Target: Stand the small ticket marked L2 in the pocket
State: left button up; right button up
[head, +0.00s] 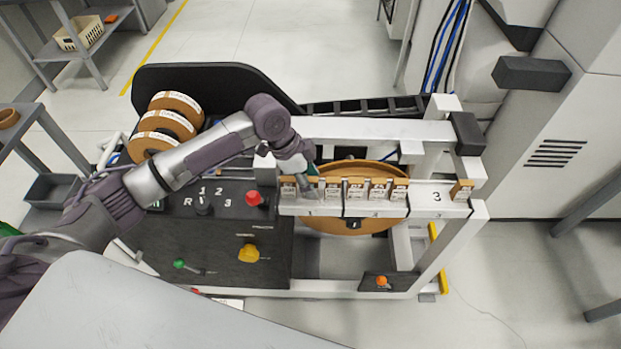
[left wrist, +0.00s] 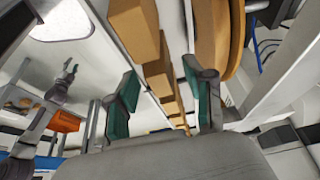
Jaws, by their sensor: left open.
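My left gripper (head: 313,174) is at the left part of a row of small tickets on the white rail. In the left wrist view the left gripper (left wrist: 160,98) is open, its two green-padded fingers apart. Brown ticket blocks (left wrist: 160,76) show in a line beyond and between the fingers; none is visibly gripped. In the head view one ticket (head: 288,188) stands left of the fingers and several tickets (head: 355,190) to the right. Their small markings are unreadable, so I cannot tell which is L2. Another arm's gripper, probably my right (left wrist: 69,69), shows small at the left.
A single brown block (head: 462,188) stands at the rail's right end, beside a printed 3. Left are a dark panel with a red knob (head: 256,199) and yellow knob (head: 249,253), and labelled rolls (head: 166,124).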

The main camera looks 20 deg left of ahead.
pick_arm(q)
jog(key=v, duration=1.2)
jog(key=s+d+f+n+t, duration=0.1)
jog(key=s+d+f+n, duration=0.2)
jog(key=s+d+f, duration=0.55)
jog(key=s+a+f+n+y, duration=0.1)
jog(key=s+a+f+n, duration=0.15)
jog(key=s, duration=0.25)
jog(key=s+a+f+n+t+y, duration=0.1)
jog(key=s+a+f+n+y, duration=0.1)
jog(key=s+a+n, duration=0.3)
jog(key=s+a+f+n+y, duration=0.1)
jog(key=s+a+f+n, duration=0.15)
jog(key=s, duration=0.35)
notch_tip(320, 180, down, 26)
jog(key=s+g, duration=0.1)
jog(key=s+a+f+g, duration=0.1)
jog(key=s+a+f, duration=0.1)
jog(key=s+f, duration=1.4)
jog(key=shift+s+a+m, duration=0.25)
jog(key=shift+a+m, duration=0.05)
jog(key=shift+a, duration=0.1)
